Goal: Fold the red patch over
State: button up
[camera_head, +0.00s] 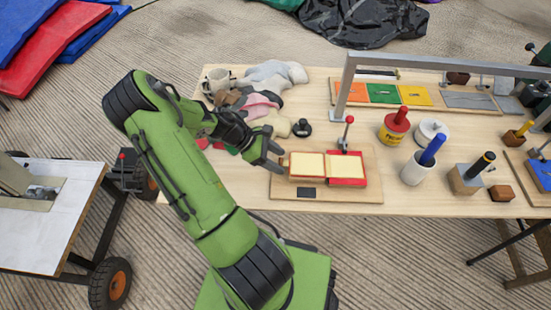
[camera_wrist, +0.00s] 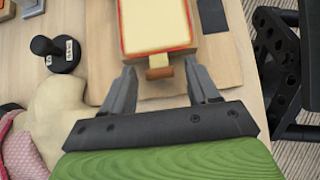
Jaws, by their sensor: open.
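The red patch (camera_head: 347,179) lies spread on a wooden board (camera_head: 370,193) on the table, with two cream panels side by side. Red borders show around the right panel most clearly. In the wrist view, the near panel (camera_wrist: 155,22) is cream with a red rim. A small brown tab (camera_wrist: 160,73) sticks out from its near end. My gripper (camera_head: 276,157) is at the left end of the patch. In the wrist view my gripper (camera_wrist: 162,74) is open, its fingers on either side of the tab, with gaps visible. Whether it touches the board is unclear.
A red-knobbed lever (camera_head: 347,133) stands just behind the patch. Crumpled cloths (camera_head: 262,95) and a black knobbed stamp (camera_head: 302,128) lie behind my gripper. A red-yellow can (camera_head: 394,126) and a white cup with a blue handle (camera_head: 419,168) stand to the right.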

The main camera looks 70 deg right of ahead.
grip_shut()
jog(key=shift+r, duration=0.1)
